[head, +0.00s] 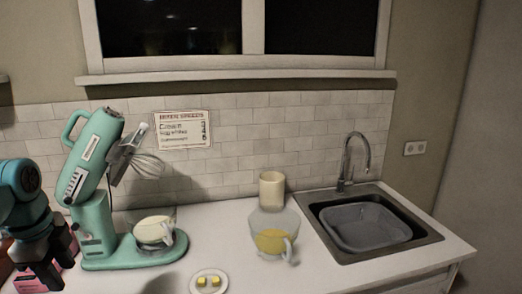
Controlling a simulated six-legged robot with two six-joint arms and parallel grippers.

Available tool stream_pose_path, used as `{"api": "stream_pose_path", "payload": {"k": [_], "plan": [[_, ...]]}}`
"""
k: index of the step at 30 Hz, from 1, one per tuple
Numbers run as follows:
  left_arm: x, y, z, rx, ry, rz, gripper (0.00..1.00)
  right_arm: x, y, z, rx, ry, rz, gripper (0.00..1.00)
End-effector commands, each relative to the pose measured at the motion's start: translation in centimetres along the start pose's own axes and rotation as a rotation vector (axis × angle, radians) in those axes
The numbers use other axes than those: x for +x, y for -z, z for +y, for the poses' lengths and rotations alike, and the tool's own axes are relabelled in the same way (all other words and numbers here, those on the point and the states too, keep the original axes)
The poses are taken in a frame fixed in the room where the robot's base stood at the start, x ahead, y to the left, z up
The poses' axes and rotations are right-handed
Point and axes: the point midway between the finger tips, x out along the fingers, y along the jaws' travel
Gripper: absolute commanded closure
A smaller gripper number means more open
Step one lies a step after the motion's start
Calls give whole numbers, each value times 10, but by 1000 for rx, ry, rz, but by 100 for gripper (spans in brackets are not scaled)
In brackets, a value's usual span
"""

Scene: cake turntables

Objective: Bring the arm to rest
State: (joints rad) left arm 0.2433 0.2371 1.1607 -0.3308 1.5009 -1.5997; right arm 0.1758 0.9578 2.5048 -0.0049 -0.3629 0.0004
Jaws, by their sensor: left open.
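My left gripper (42,272) is at the lower left of the head view, with its dark fingers pointing down and apart. It looks empty and is left of the teal stand mixer (95,215). Part of a pink item (66,280) shows behind and beside the fingers; I cannot tell whether they touch it. The mixer's head is tilted up with a whisk (148,165) on it. My right gripper does not show.
A bowl with pale contents (154,232) sits on the mixer base. A glass jug with yellow contents (273,240), a cream canister (272,190) and a small plate (209,288) with yellow pieces stand on the counter. A sink (395,245) is at the right.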

Motion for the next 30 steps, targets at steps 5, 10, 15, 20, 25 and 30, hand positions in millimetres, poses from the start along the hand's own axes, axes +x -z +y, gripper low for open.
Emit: {"api": "stream_pose_path", "payload": {"k": [5, 10, 15, 20, 25, 30], "plan": [[52, 25, -14, -64, -15, 31, 58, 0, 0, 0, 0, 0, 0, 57], [102, 52, -19, -142, -29, 66, 58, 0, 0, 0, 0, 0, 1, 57], [166, 88, -13, -256, -57, 113, 58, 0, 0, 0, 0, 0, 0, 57], [253, 141, 22, -450, -124, 175, 58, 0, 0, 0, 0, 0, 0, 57], [349, 203, 110, -791, -244, 222, 58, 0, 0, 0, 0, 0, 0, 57], [400, 238, 218, -1167, -358, 194, 58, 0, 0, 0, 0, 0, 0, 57]]}}
